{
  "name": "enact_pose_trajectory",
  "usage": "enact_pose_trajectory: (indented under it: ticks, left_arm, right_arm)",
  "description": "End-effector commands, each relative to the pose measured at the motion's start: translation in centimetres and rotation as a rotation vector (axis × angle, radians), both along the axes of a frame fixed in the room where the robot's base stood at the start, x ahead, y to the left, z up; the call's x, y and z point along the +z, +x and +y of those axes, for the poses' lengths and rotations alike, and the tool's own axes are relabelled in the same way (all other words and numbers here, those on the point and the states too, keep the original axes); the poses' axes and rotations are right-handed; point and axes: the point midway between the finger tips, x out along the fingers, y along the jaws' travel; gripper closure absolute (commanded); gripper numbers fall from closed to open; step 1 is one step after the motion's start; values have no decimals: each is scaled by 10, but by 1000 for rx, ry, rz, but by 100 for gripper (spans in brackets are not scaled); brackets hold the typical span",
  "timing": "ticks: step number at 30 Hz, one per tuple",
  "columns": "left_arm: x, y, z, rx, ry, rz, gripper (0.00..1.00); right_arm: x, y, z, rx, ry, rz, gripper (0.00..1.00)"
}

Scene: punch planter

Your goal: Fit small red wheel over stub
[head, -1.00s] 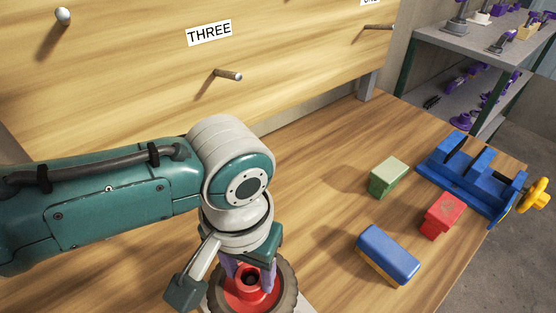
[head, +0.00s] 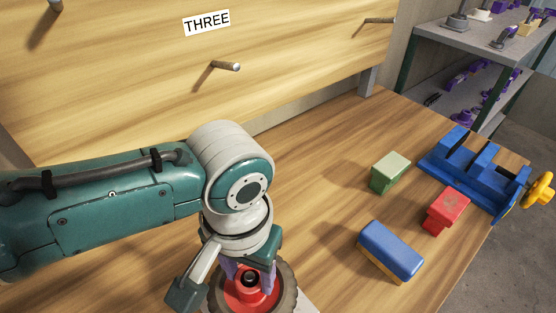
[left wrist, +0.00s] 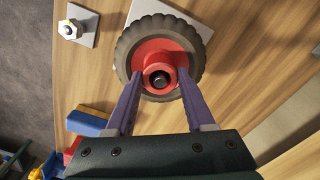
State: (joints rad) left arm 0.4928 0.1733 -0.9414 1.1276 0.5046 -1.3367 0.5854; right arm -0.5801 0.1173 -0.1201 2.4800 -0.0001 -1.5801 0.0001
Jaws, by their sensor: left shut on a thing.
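The small red wheel (head: 238,296) has a red hub and a dark ribbed tyre, and lies flat at the bottom of the head view. It also shows in the left wrist view (left wrist: 142,56), above a pale square plate (left wrist: 209,27). My left gripper (head: 249,281) points down, its purple fingers shut on the raised red hub from both sides. A dark round stub end (left wrist: 160,79) shows inside the hub's hole, so the wheel appears to be around the stub. The tyre hides how far down the wheel sits. My right gripper is not in view.
A green block (head: 390,173), a red block (head: 445,211) and a blue block (head: 390,250) stand to the right on the table. Farther right is a blue vise-like fixture (head: 475,172) with a yellow handle. A pegged board (head: 130,85) rises behind. A plate with a nut (left wrist: 72,28) lies nearby.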

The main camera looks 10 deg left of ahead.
Motion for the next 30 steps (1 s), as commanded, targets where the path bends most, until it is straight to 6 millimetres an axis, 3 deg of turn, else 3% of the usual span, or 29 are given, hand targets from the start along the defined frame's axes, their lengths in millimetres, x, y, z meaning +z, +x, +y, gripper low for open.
enact_pose_trajectory:
  ticks: [14,15,24,30]
  left_arm:
    - [-11,1,0,0,-1,-1,100]
    - [-10,1,0,0,-1,-2,43]
    - [-10,0,0,0,0,0,11]
    - [-11,-1,1,0,1,3,11]
  right_arm:
    - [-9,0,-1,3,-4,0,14]
    - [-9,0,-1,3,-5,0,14]
    - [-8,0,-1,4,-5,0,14]
    - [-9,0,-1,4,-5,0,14]
